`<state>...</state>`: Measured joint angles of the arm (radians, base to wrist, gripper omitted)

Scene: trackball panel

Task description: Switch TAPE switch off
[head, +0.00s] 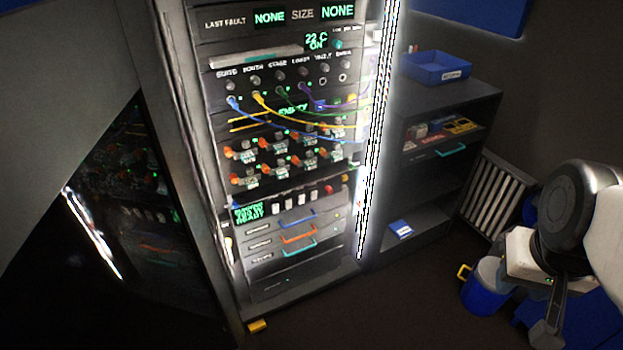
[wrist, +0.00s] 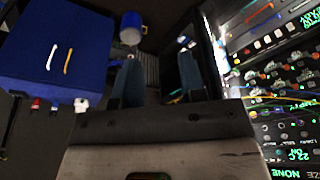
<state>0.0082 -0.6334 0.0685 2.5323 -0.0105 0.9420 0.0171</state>
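The equipment rack stands left of centre in the head view. Two rows of orange-handled switches (head: 275,160) with small green displays cross its middle. Their labels are too small to read, so I cannot tell which one is TAPE or how it is set. The rack also shows, upside down, at the right of the wrist view, with the switch rows (wrist: 280,80) in sight. My gripper (head: 550,320) hangs at the lower right of the head view, well apart from the rack. In the wrist view its two fingers (wrist: 160,72) stand apart with nothing between them.
Blue, yellow and purple cables (head: 300,118) droop across the rack above the switches. A dark shelf (head: 450,115) with a blue tray (head: 436,67) stands right of it. A blue bucket (head: 484,288) and a white radiator (head: 497,195) are near my arm.

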